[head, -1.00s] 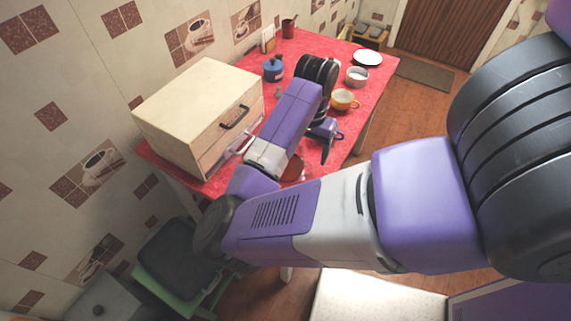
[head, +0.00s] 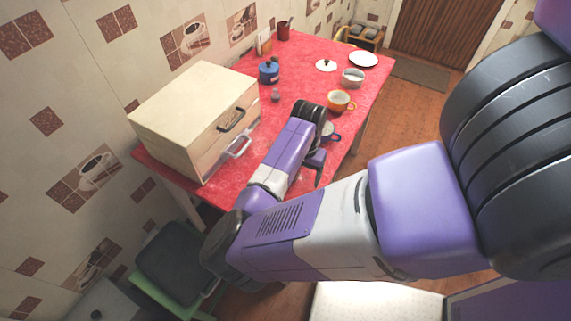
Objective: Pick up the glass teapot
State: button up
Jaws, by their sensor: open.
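I cannot make out the glass teapot for certain in the head view. The near part of the red table (head: 345,112) lies behind my arm, so it may be hidden there. My gripper (head: 317,174) is over the near right part of the table, mostly covered by my own wrist. One dark finger shows, pointing down. It is open, and I see nothing held in it.
A cream drawer box (head: 190,110) stands at the left. Behind my gripper are a blue-handled cup (head: 328,131), yellow cup (head: 339,101), grey bowl (head: 352,78), white lid (head: 326,65) and plate (head: 364,59). A blue pot (head: 268,72) stands further left.

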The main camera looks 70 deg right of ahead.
grip_shut()
dwell(0.3)
jog(key=shift+r, duration=0.2)
notch_tip(320, 180, up, 20)
jog(key=shift+f+p, duration=0.25)
jog(key=shift+p, duration=0.05)
dwell(1.2)
jog(key=shift+r, duration=0.1)
dwell(2.8)
